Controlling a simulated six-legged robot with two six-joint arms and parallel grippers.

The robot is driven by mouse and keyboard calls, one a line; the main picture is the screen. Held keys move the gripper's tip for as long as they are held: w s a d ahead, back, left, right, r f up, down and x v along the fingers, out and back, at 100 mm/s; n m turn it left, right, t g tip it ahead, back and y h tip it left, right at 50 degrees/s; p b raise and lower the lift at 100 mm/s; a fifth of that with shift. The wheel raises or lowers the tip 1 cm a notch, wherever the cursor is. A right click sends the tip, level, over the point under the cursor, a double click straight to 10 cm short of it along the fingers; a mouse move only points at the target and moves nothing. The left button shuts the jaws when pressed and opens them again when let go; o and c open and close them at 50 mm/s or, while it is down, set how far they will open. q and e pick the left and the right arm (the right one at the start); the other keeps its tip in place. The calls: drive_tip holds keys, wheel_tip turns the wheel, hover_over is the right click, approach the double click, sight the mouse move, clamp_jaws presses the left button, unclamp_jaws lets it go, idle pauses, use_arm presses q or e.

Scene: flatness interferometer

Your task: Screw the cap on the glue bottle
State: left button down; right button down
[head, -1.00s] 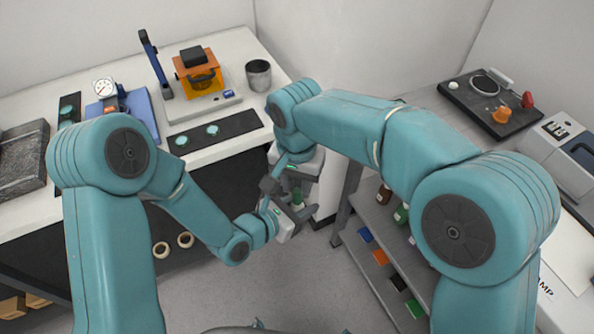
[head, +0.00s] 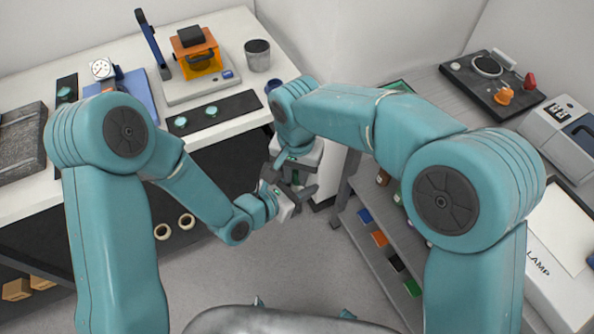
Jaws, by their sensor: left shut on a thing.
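My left gripper (head: 289,191) and my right gripper (head: 297,178) meet in front of the body, in the gap between the bench and the shelf unit. The left one is shut on a small, mostly hidden thing, which seems to be the glue bottle. A bit of green (head: 295,179) shows between the grippers; I cannot tell whether it is bottle or cap. The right gripper is just above the left one, its dark fingers close around the same spot. Whether it is open or shut is hidden. I cannot make out the cap separately.
The white bench (head: 240,32) on the left carries an orange device (head: 197,52), a metal cup (head: 257,56) and a dark strip (head: 232,110). On the right, a grey shelf unit (head: 365,265) holds bottles and coloured boxes. Clear floor (head: 270,270) lies below the grippers.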

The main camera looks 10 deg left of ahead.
drive_tip(key=c, duration=0.9)
unclamp_jaws()
drive_tip(key=shift+c, duration=0.2)
drive_tip(key=shift+r, duration=0.1)
wheel_tip(320, 180, up, 12)
